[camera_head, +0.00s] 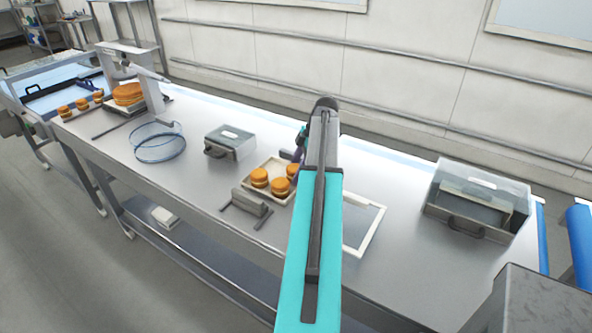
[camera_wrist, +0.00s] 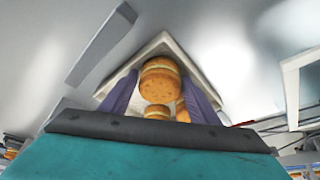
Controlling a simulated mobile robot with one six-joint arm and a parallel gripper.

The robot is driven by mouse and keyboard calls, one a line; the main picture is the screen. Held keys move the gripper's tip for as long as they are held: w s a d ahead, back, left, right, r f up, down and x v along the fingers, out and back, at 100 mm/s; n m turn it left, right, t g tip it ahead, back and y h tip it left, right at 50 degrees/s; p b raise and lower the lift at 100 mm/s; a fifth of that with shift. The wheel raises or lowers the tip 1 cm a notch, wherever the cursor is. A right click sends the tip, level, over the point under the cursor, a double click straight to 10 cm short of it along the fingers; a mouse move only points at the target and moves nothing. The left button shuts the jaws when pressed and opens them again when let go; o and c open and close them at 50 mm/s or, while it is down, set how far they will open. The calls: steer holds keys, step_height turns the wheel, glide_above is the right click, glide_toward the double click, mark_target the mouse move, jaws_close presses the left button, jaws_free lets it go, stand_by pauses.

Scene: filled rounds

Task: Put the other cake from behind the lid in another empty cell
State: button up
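Several round orange-brown filled cakes (camera_head: 260,177) stand on a pale tray (camera_head: 243,186) in the middle of the bench. In the wrist view one cake (camera_wrist: 160,80) lies between the fingers, with other cakes (camera_wrist: 157,112) close by. My gripper (camera_wrist: 160,76) has its two purple fingers apart on either side of that cake, with small gaps showing. In the head view my arm hides most of the gripper, behind the tray. A clear-topped box with a dark handle (camera_head: 470,228) stands at the right; a smaller grey handled box (camera_head: 230,143) stands left of the tray. I cannot tell which is the lid.
A grey block on dark rails (camera_head: 250,203) lies before the tray. A white frame (camera_head: 375,236) lies right of my arm, partly hidden. Blue rings (camera_head: 160,148) and a stand with a larger cake (camera_head: 127,93) are further left. The bench between frame and clear-topped box is free.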

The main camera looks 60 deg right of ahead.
steer(key=shift+r, duration=0.1)
steer(key=shift+r, duration=0.15)
steer(key=shift+b+v, duration=0.3)
steer(key=shift+v, duration=0.5)
steer(key=b+v, duration=0.2)
steer(key=v, duration=0.8)
steer(key=shift+b, duration=0.4)
steer(key=shift+r, duration=0.15)
